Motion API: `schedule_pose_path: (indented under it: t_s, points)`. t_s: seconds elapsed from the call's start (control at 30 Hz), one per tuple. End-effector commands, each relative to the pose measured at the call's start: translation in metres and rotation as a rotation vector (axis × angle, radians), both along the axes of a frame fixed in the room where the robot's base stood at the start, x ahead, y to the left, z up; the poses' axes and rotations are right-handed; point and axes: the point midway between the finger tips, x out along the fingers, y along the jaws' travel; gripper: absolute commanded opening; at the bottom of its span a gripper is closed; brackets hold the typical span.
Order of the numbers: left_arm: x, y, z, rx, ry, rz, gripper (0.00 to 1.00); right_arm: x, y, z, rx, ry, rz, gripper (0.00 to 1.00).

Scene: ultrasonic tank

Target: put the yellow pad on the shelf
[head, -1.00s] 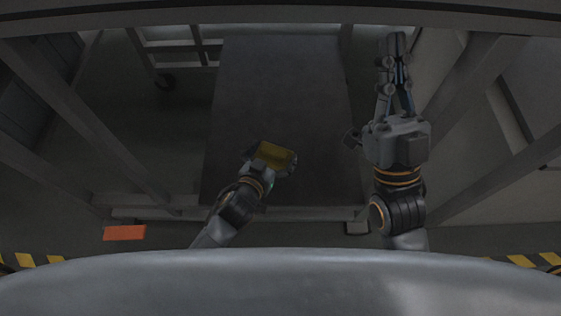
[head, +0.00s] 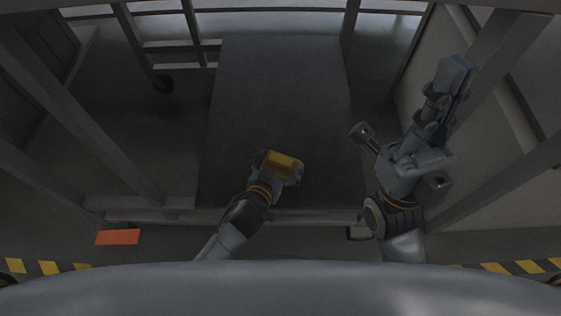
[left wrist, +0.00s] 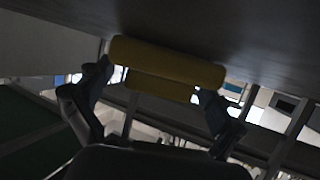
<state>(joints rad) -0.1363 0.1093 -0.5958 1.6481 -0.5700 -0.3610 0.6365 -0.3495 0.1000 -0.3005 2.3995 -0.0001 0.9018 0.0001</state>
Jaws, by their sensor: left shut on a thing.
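The yellow pad (head: 283,166) is in my left gripper (head: 277,166), over the near part of a flat dark grey board (head: 285,90), which looks like the shelf. In the left wrist view the pad (left wrist: 165,62) lies across between the two fingers of my left gripper (left wrist: 153,92), close to the dark board surface (left wrist: 240,30). I cannot tell whether the pad touches the board. My right gripper (head: 452,80) is right of the board, away from the pad. It is seen side-on, so its opening is unclear.
Grey frame posts stand left (head: 85,110) and right (head: 480,110) of the board. An orange-red block (head: 118,237) lies at the lower left. Yellow-black striped edging (head: 45,267) runs along the near side. The board's far part looks bare.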

Motion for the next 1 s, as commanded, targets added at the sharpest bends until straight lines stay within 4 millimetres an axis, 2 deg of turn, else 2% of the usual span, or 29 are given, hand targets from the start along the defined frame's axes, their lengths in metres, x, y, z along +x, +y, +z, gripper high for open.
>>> schedule_pose_path:
  t_s: [0.2,0.23,0.27,0.7,0.9,1.0]
  points:
    - [0.000,0.000,-0.003,0.000,0.000,0.000,0.62,0.000,0.000,-0.002,0.000,0.001,0.000,0.00]
    - [0.000,0.000,-0.003,0.001,0.001,0.000,0.95,0.000,0.000,-0.002,0.000,0.001,0.000,0.00]
    - [0.000,0.000,-0.002,0.001,0.000,0.000,1.00,0.000,0.000,-0.001,0.000,0.001,0.000,0.00]
    - [-0.002,0.001,0.003,0.000,0.001,0.000,1.00,0.000,0.000,0.003,-0.001,0.002,0.000,0.00]
    - [-0.030,0.013,0.017,0.001,0.004,0.001,1.00,0.000,0.000,0.017,-0.001,0.002,0.000,0.00]
    - [-0.051,0.020,0.026,0.000,0.004,0.001,1.00,0.016,0.003,0.020,-0.027,0.085,-0.006,0.00]
